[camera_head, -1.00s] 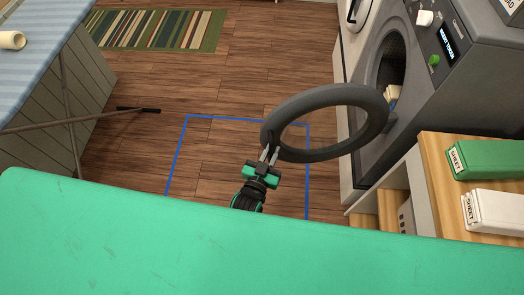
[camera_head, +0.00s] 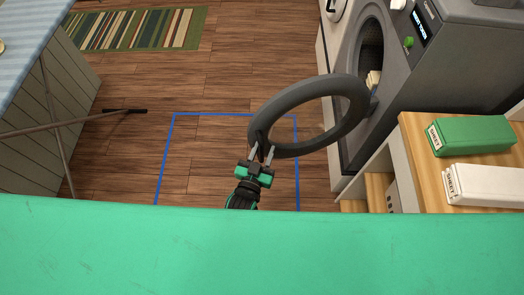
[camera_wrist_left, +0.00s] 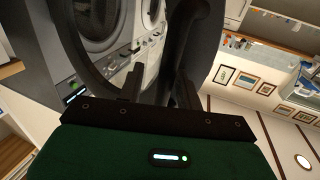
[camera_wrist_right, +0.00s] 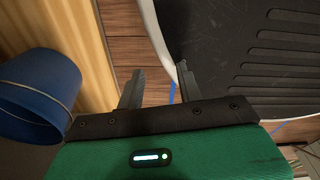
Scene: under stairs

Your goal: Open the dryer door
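The dryer (camera_head: 415,75) is a grey front-loading machine at the upper right of the head view. Its round opening (camera_head: 371,48) is uncovered, with something pale inside. The dryer door (camera_head: 352,104), a thick dark grey ring, stands swung far out over the floor, joined to the machine at its right side. My left gripper (camera_head: 262,152) is at the ring's free left edge, fingers apart and overlapping the rim; contact is unclear. In the left wrist view the dark door (camera_wrist_left: 204,35) fills the space beyond the spread fingers. My right gripper (camera_wrist_right: 160,88) is open and empty, seen only in its wrist view.
A wooden shelf (camera_head: 411,135) with green (camera_head: 470,136) and white (camera_head: 485,184) boxes stands at the right. An ironing board (camera_head: 22,40) is at the left. A blue bucket (camera_wrist_right: 38,92) is close to my right gripper. The floor within the blue outline is mostly clear.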

